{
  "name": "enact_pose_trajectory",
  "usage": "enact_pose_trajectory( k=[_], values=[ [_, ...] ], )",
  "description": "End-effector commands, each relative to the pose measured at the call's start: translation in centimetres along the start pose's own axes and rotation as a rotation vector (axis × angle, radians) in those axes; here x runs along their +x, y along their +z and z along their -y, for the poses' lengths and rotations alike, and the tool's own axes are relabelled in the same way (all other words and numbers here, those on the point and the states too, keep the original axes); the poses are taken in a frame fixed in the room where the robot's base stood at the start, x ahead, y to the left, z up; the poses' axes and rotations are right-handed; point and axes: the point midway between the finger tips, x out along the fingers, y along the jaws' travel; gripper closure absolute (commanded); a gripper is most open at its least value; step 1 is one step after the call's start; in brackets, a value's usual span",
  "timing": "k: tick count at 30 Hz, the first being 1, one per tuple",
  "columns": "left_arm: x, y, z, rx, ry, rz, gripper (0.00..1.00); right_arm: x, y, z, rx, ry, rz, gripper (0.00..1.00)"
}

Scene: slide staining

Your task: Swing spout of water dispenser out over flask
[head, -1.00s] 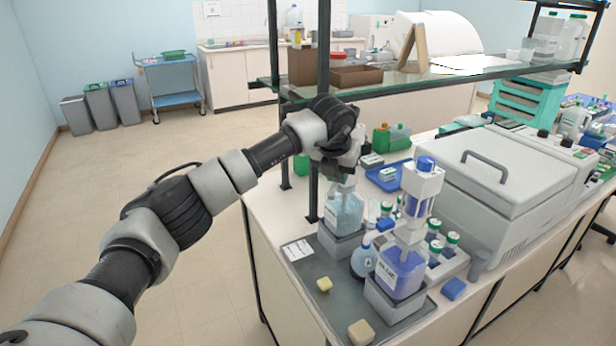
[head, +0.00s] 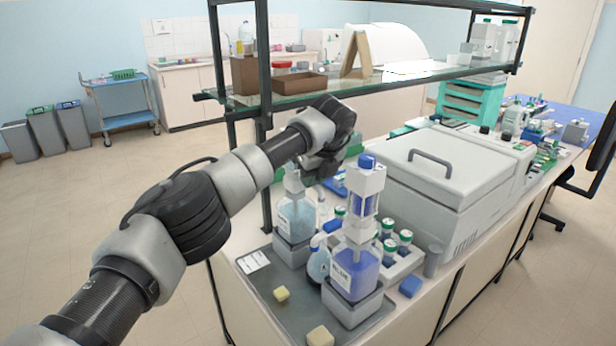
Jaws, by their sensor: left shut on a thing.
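The water dispenser (head: 297,220), a clear bottle with pale blue liquid and a whitish top, stands upright in a grey holder at the back of the grey tray. My left gripper (head: 322,170) is beside its top, to the right, shut on what appears to be the spout. The spout is hidden by the gripper, so the grip itself does not show clearly. A second dispenser (head: 355,272), labelled BLUE with dark blue liquid, stands upright in front to the right. My right gripper is not in view.
Several green-capped bottles (head: 389,250) sit in a rack to the right. A shelf post (head: 264,130) rises behind my left arm. A large grey machine (head: 440,190) fills the bench right. The tray's (head: 262,285) front left has bare room.

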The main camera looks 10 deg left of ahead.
Motion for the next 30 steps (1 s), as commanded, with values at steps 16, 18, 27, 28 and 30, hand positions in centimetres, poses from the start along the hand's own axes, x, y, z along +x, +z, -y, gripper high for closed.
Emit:
enact_pose_trajectory(
  k=[16, 18, 27, 28, 30],
  values=[
    [-0.07, 0.06, 0.38, -0.089, 0.034, 0.001, 1.00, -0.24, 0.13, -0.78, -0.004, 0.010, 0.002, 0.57],
    [-0.07, 0.06, 0.38, -0.089, 0.034, 0.001, 1.00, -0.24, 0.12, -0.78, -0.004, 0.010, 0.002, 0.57],
    [-0.04, 0.06, 0.36, -0.088, 0.034, 0.000, 0.58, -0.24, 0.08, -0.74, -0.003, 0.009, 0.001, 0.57],
    [-0.03, 0.05, 0.36, -0.088, 0.034, 0.000, 0.55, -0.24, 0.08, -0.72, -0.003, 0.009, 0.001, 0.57],
    [-0.01, 0.05, 0.36, -0.088, 0.035, 0.000, 0.55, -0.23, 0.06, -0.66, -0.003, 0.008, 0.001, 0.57]
  ],
)
